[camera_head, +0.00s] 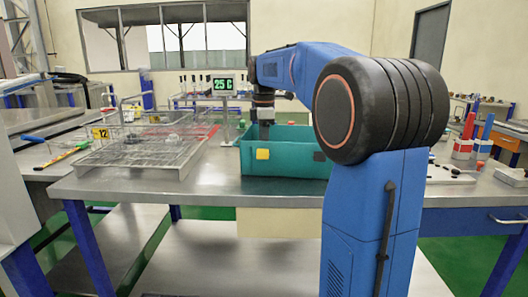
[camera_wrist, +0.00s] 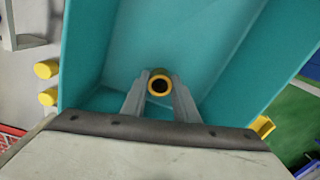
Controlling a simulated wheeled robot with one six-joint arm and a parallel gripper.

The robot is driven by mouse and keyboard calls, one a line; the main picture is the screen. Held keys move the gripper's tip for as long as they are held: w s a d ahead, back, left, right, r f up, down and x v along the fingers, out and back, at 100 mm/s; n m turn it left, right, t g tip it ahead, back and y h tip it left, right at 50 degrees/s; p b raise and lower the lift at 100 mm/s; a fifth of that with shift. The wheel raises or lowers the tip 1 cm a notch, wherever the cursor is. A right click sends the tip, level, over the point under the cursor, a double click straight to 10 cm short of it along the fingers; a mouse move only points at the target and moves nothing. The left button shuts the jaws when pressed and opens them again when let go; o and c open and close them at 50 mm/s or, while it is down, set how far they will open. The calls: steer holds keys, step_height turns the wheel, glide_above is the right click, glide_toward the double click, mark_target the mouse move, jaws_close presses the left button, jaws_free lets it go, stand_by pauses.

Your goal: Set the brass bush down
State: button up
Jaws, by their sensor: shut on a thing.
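The brass bush (camera_wrist: 159,82) is a short yellow ring with a dark round hole, seen end-on in the wrist view. My gripper (camera_wrist: 160,92) is shut on it, one grey finger on each side. Beneath and around it in that view is a teal bin (camera_wrist: 85,70). In the head view the teal bin (camera_head: 290,166) stands on the steel table, and my gripper (camera_head: 265,131) points down at its left part. The fingertips and the bush are hidden there behind the bin's wall. I cannot tell whether the bush touches the bin's floor.
A wire rack (camera_head: 140,152) with a yellow "12" tag stands left of the bin on the steel table (camera_head: 215,180). A green "25 C" display (camera_head: 223,84) is behind. The table strip in front of the bin is clear.

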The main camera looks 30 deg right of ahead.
steer(key=shift+f, duration=0.25)
steer(key=o, duration=1.1)
steer(key=shift+o, duration=0.2)
steer(key=shift+r, duration=0.1)
step_height(320, 180, up, 12)
